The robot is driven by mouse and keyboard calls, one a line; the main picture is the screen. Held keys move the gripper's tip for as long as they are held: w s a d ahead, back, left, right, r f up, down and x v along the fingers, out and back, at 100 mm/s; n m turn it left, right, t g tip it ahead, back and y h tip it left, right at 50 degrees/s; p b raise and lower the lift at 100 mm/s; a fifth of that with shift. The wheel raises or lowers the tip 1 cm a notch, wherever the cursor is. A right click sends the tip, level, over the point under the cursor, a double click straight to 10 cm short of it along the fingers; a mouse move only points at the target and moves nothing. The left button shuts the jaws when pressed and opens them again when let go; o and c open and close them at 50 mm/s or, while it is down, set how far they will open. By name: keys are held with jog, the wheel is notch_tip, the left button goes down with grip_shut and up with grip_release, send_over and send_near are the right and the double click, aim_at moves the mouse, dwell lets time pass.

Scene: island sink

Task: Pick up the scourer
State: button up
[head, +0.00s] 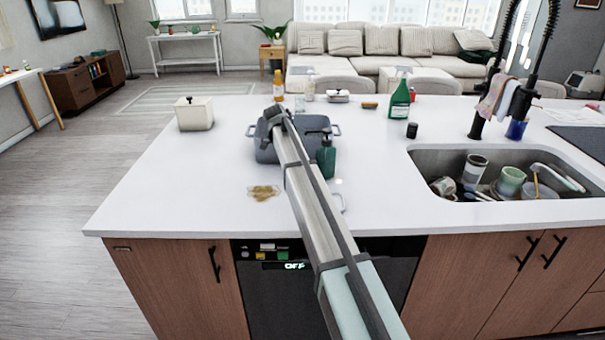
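A flat golden-tan tangled item (263,192), which looks like a scourer, lies on the white counter near its front edge, left of my arm. A small brown block (369,105) lies at the back of the counter; I cannot tell whether it is a sponge or a brush. My gripper (275,114) is at the far end of my outstretched arm, over the far left part of the grey-blue basin. It appears small and dark, and its fingers cannot be made out. It is well beyond the tan item and apart from it.
A grey-blue basin (262,152) and a dark green pump bottle (326,155) stand by my arm. A white box (194,114) stands left, a green spray bottle (400,98) behind. The sink (430,160) at right holds several dishes. The front left counter is clear.

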jog(key=shift+d+f, duration=0.1)
jog(key=shift+f, duration=0.15)
jog(key=c, duration=1.1)
jog(key=shift+r, duration=0.55)
jog(key=shift+c, duration=0.2)
jog(key=a, duration=0.5)
jog(key=a+r, duration=0.1)
jog(key=a, duration=0.2)
jog(key=shift+w+r, duration=0.1)
notch_tip(320, 180, up, 13)
